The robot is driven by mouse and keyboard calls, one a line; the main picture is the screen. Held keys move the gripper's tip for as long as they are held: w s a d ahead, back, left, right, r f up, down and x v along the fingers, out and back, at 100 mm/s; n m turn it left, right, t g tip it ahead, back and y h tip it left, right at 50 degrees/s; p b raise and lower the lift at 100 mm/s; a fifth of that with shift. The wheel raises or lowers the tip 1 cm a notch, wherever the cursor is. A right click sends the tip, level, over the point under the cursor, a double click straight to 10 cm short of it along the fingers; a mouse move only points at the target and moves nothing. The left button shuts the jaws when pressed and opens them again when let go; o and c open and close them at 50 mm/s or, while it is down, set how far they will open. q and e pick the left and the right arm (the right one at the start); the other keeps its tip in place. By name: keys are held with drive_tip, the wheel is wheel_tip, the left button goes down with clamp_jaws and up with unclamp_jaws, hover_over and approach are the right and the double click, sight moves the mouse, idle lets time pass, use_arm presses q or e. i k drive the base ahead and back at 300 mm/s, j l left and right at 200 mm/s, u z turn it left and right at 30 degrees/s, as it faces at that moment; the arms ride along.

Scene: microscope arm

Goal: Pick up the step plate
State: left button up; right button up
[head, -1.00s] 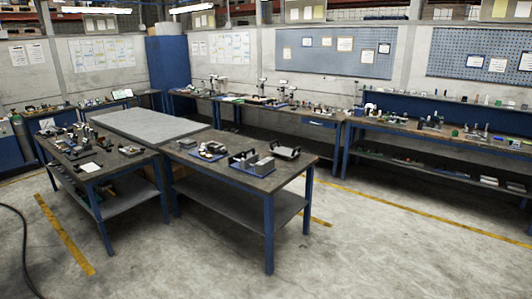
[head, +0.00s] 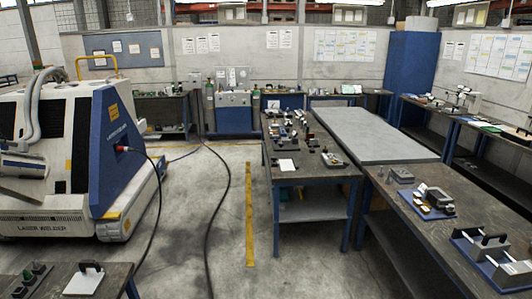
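No part is clearly marked as the step plate, and I cannot tell for certain which one it is. A flat light plate with a dark handle (head: 84,279) lies on the dark table at the bottom left. Neither of my grippers is in view.
A white and blue laser welder (head: 75,150) stands at left, with black cables on the floor (head: 215,215). A blue-legged workbench (head: 310,178) with small parts stands in the middle, beside a grey-topped table (head: 370,133). The floor between the welder and workbench is mostly clear.

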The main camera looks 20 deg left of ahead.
sight(85, 284)
drive_tip(key=i+j+u, duration=0.15)
drive_tip(key=i+u, duration=0.3)
drive_tip(key=i+l+u, duration=0.1)
drive_tip(key=i+u, duration=0.35)
drive_tip(key=i, duration=0.15)
drive_tip(key=i+l+u, duration=0.25)
drive_tip(key=i+u, duration=0.25)
drive_tip(key=i+l+u, duration=0.45)
drive_tip(key=i+u, duration=0.2)
drive_tip(key=u, duration=0.25)
drive_tip(key=i+l+u, duration=0.15)
drive_tip(key=u, duration=0.3)
drive_tip(key=i+l+u, duration=0.2)
drive_tip(key=u, duration=0.25)
drive_tip(key=i+l+u, duration=0.15)
drive_tip(key=u, duration=0.35)
drive_tip(key=i+l+u, duration=0.1)
drive_tip(key=l+u, duration=0.6)
drive_tip(key=u, duration=0.2)
drive_tip(key=i+l+u, duration=0.15)
drive_tip(key=l+u, duration=0.15)
